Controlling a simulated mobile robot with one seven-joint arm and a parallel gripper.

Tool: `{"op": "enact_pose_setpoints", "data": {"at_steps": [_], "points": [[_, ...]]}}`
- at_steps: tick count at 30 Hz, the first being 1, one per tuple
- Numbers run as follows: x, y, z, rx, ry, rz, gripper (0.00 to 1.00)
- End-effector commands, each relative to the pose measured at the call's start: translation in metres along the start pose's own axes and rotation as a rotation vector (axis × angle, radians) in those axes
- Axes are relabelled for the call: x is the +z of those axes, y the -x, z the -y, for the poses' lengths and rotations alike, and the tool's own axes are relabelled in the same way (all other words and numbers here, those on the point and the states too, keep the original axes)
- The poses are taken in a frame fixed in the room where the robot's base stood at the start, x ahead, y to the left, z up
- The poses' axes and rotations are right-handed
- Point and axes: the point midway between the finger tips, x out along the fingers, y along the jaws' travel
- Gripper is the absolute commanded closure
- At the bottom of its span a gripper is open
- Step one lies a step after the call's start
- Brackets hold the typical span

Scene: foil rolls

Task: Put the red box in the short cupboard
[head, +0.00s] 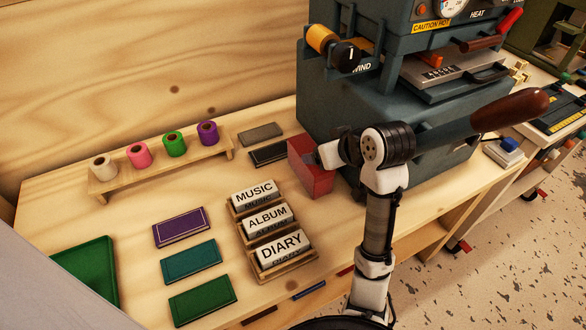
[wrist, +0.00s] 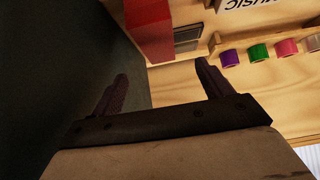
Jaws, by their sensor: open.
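The red box (head: 308,172) stands on the wooden bench against the base of the dark blue-grey machine. My gripper (head: 330,152) is right beside it in the head view, and the arm partly hides that side of the box. In the wrist view my gripper (wrist: 160,78) is open, with nothing between its fingers. The red box (wrist: 150,32) shows there beyond the fingertips, roughly in line with the gap and apart from them. I cannot pick out the short cupboard for certain; open wooden compartments (head: 455,222) show under the bench at the right.
The machine (head: 400,110) crowds my gripper, and its long brown-handled lever (head: 508,110) juts over my arm. A rack of foil rolls (head: 160,165), label blocks (head: 266,218) and several books (head: 190,262) occupy the bench. The speckled floor is clear at lower right.

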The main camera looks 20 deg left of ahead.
Motion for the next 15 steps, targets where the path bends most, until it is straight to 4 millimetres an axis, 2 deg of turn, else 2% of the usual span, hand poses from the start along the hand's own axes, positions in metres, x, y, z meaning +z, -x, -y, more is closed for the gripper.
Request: {"op": "enact_pose_setpoints", "data": {"at_steps": [9,15], "points": [[0.001,-0.059,0.001,-0.005,-0.001,0.003,0.22],[0.001,-0.08,0.001,-0.003,0.0,0.002,0.22]]}}
